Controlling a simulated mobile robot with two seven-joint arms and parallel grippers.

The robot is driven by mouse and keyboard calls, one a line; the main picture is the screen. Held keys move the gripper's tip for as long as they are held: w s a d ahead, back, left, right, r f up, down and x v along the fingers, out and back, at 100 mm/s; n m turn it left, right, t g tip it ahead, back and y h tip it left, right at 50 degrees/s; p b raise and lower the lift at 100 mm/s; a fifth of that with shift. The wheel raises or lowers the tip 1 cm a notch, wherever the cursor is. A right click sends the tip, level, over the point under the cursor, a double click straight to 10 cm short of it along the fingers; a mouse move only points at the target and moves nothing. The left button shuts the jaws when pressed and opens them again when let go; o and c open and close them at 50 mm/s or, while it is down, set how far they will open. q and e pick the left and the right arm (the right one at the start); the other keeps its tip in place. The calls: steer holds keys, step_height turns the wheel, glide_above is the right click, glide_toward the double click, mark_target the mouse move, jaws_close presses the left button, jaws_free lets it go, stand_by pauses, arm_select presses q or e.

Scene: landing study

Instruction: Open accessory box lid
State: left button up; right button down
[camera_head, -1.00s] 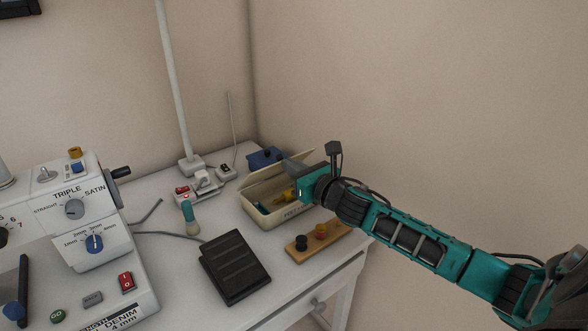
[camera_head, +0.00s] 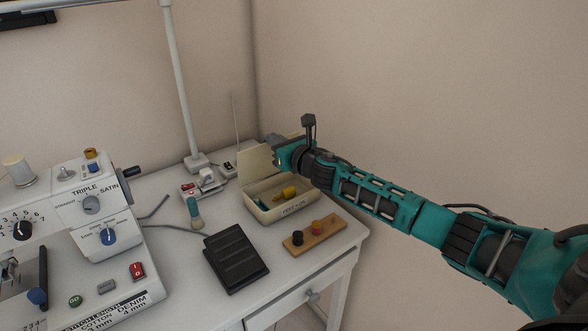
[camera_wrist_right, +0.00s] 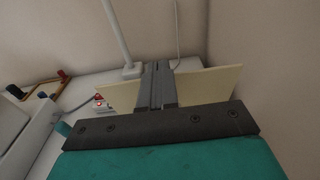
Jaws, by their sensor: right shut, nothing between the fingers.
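The cream accessory box (camera_head: 296,208) sits on the white table with its inside showing. A yellow item (camera_head: 289,192) and a green item (camera_head: 262,204) lie in it. Its lid (camera_head: 256,162) stands raised at the back edge, close to upright. My right gripper (camera_head: 270,143) is shut and empty at the lid's upper part, partly covering it. In the right wrist view the shut fingers (camera_wrist_right: 155,84) lie across the pale lid (camera_wrist_right: 205,84); whether they touch it I cannot tell. My left gripper is not in view.
A sewing machine (camera_head: 100,250) fills the left. A black foot pedal (camera_head: 236,258) lies in front of the box, and a wooden strip with two knobs (camera_head: 325,236) lies before its right end. A power strip (camera_head: 203,184) and lamp pole (camera_head: 181,80) stand behind left.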

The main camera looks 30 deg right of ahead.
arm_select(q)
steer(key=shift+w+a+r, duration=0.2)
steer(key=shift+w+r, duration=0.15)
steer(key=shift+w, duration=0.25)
arm_select(e)
steer(key=shift+w+a+r, duration=0.1)
steer(key=shift+w+r, duration=0.05)
steer(key=shift+w, duration=0.4)
steer(key=shift+w+r, duration=0.1)
steer(key=shift+w, duration=0.45)
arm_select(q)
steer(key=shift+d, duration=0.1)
